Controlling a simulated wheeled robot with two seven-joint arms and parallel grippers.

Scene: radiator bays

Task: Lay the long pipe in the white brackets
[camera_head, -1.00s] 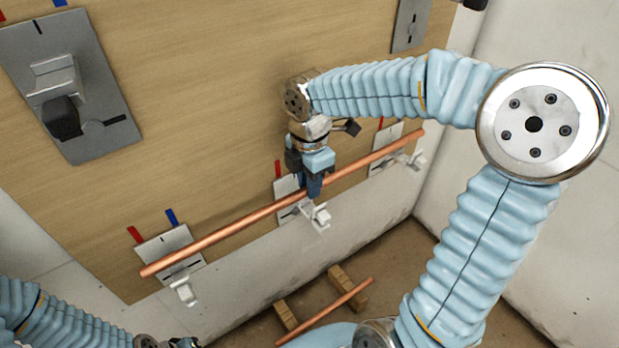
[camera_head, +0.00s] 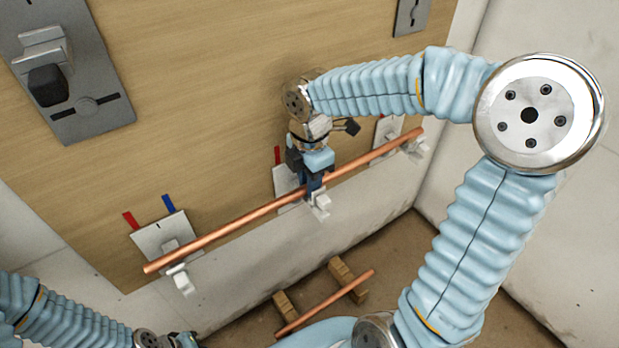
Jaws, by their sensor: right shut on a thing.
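The long copper pipe (camera_head: 235,223) runs slanted along the lower panel, its right end higher in the picture. My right gripper (camera_head: 314,187) is shut on it right of its middle, at the middle bracket. White brackets stick out at the left (camera_head: 181,279), middle (camera_head: 320,203) and right (camera_head: 412,147). The pipe lies just above or at their hooks in the picture; I cannot tell whether it touches them. The gripper partly hides the middle bracket's plate. My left gripper (camera_head: 168,341) is cut off at the bottom edge, and its jaws cannot be made out.
A shorter copper pipe (camera_head: 335,300) lies across two wooden blocks (camera_head: 341,272) on the floor. Red and blue marks (camera_head: 169,203) sit above the left bracket plate. A grey plate with a black-ended fitting (camera_head: 62,75) is at upper left. A white wall stands at right.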

